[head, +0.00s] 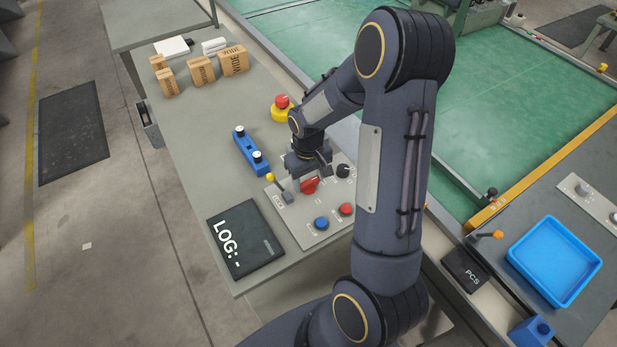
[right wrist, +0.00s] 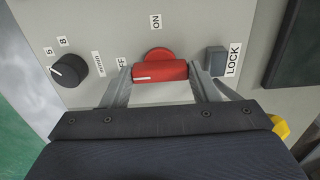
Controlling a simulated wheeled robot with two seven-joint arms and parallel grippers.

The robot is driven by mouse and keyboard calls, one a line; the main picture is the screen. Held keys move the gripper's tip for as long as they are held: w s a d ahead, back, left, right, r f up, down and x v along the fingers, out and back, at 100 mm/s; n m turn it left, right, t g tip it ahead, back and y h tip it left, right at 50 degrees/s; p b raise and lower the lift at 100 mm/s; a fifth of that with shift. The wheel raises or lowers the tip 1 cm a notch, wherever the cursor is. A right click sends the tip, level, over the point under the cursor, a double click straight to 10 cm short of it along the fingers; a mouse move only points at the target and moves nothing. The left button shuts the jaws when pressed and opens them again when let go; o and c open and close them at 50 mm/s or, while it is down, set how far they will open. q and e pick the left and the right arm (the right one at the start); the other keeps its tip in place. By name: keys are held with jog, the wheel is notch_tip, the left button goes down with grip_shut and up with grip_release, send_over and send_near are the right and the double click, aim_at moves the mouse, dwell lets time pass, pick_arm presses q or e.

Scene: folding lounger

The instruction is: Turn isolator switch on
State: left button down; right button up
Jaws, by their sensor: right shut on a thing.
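The isolator switch is a red rotary handle (head: 310,186) on the light grey control panel (head: 304,230). In the right wrist view the red handle (right wrist: 160,71) lies crosswise, with a white line at its left end, the side of the partly hidden OFF label (right wrist: 122,62). The ON label (right wrist: 155,21) is above the handle. My right gripper (right wrist: 161,78) is shut on the handle, one finger at each end; in the head view this gripper (head: 305,178) is over the panel. My left gripper is not in view.
Near the handle are a black knob (right wrist: 69,70), a grey block by a LOCK label (right wrist: 215,60), and blue (head: 321,223) and red (head: 346,209) buttons. A yellow-based emergency stop (head: 281,107), blue two-button box (head: 250,153) and LOG tablet (head: 245,240) are close by.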

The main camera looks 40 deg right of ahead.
jog(key=m+b, duration=0.1)
jog(key=m, duration=0.2)
jog(key=shift+m, duration=0.3)
jog(key=m, duration=0.4)
jog(key=shift+m, duration=0.3)
jog(key=m, duration=0.4)
jog(key=shift+r+m+p, duration=0.1)
jog(key=shift+m+p, duration=0.2)
jog(key=m+p, duration=0.2)
jog(key=m, duration=0.3)
jog(key=o, duration=1)
